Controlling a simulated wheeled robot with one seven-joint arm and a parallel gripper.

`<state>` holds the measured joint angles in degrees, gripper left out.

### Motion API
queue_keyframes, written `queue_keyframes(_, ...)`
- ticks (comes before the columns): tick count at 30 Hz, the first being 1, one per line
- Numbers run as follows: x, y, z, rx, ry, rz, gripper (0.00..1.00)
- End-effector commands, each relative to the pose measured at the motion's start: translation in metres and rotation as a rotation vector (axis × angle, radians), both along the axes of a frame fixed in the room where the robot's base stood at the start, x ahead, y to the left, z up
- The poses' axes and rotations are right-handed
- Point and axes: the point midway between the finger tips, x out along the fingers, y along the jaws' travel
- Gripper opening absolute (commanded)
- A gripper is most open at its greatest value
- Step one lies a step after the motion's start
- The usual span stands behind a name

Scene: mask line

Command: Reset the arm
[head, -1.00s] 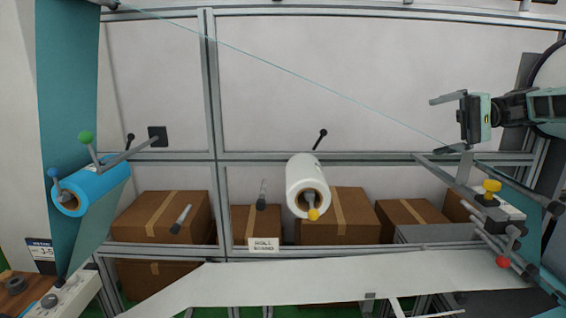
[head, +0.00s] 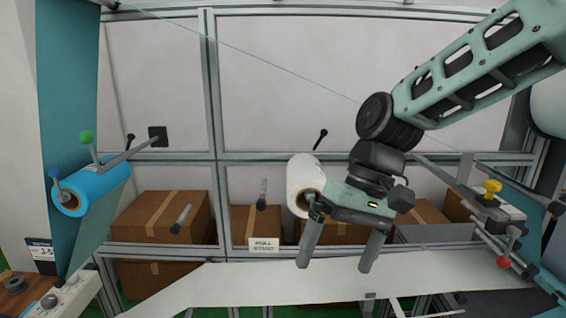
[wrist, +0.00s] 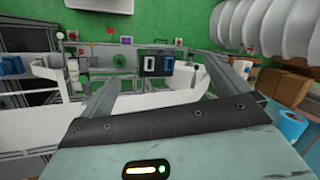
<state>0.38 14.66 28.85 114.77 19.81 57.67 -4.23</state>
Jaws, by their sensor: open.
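My gripper (head: 336,268) hangs in front of the machine frame, right of centre in the head view, with its two fingers pointing down. The fingers are spread apart with nothing between them. In the wrist view the gripper's fingers (wrist: 168,82) are also apart and empty. My green arm comes in from the upper right. A white roll (head: 304,175) sits on its spindle just behind and left of my gripper, which partly covers its lower end. A blue roll (head: 95,187) is on a spindle at the left.
Brown boxes (head: 160,214) stand on the shelf behind the frame. A white web (head: 230,287) runs along the lower front. A yellow knob (head: 492,187) and red knob (head: 503,262) are at the right. The blue roll (wrist: 285,130) shows at the wrist view's right.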

Motion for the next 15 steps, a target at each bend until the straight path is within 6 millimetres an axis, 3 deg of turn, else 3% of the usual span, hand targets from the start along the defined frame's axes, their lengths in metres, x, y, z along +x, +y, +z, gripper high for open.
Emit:
queue_keyframes(1, -0.03, 0.0, -0.009, -0.054, -0.041, 0.049, 1.0)
queue_keyframes(6, -0.091, -0.016, -0.031, -0.159, -0.157, 0.157, 1.0)
queue_keyframes(15, -0.159, -0.055, -0.057, -0.235, -0.31, 0.303, 1.0)
